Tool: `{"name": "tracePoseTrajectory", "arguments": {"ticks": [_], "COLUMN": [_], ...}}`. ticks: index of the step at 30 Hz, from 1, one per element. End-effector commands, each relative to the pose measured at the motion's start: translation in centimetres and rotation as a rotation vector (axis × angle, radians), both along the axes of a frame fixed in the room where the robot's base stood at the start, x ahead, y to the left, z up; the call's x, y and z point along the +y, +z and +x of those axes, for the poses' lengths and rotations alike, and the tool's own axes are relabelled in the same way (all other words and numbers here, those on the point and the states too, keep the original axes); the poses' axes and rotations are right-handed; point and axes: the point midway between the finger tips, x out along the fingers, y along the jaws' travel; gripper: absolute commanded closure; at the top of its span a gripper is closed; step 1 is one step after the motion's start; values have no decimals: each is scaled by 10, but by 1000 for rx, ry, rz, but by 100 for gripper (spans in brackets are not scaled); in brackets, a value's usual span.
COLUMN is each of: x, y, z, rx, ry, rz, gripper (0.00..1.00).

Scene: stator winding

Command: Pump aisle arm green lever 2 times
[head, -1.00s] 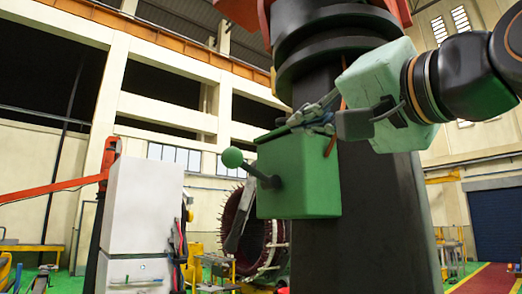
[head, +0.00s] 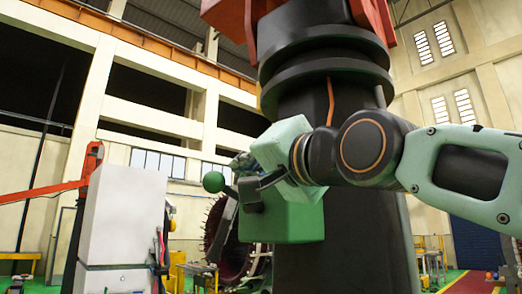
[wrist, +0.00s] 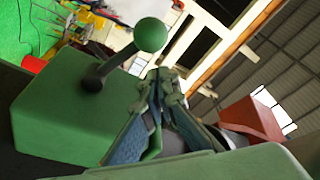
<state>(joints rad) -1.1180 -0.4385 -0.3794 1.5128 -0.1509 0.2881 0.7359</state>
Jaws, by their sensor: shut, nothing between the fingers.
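The green lever has a dark rod and a round green ball knob (head: 213,181). It sticks out to the left and slightly up from the front of a green box (head: 290,224) on a thick black column. The knob also shows in the wrist view (wrist: 150,34), and the box (wrist: 60,125) fills the lower left there. My gripper (head: 240,162) is above the box, just up and right of the knob in the head view. In the wrist view its fingers (wrist: 156,78) are together and empty, below the knob. They look apart from it. My wrist hides the box's upper right.
The black column (head: 360,240) stands right behind the box. A white cabinet (head: 121,225) and a red-orange arm (head: 45,191) are further left. A ring-shaped stator (head: 232,245) stands behind. The space left of the knob looks clear.

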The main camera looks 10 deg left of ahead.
Motion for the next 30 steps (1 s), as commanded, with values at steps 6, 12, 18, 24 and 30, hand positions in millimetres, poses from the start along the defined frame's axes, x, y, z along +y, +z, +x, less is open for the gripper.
{"name": "tracePoseTrajectory", "arguments": {"ticks": [6,12,18,24,30], "x": [11,12,12,13,14], "y": [-10,-10,-11,-15,-17], "z": [-3,-3,-3,-5,-6], "rx": [-2,-2,-4,-34,-53], "ry": [-1,-1,0,0,1], "rz": [1,1,0,-25,-44], "gripper": [100,100,100,100,100]}}
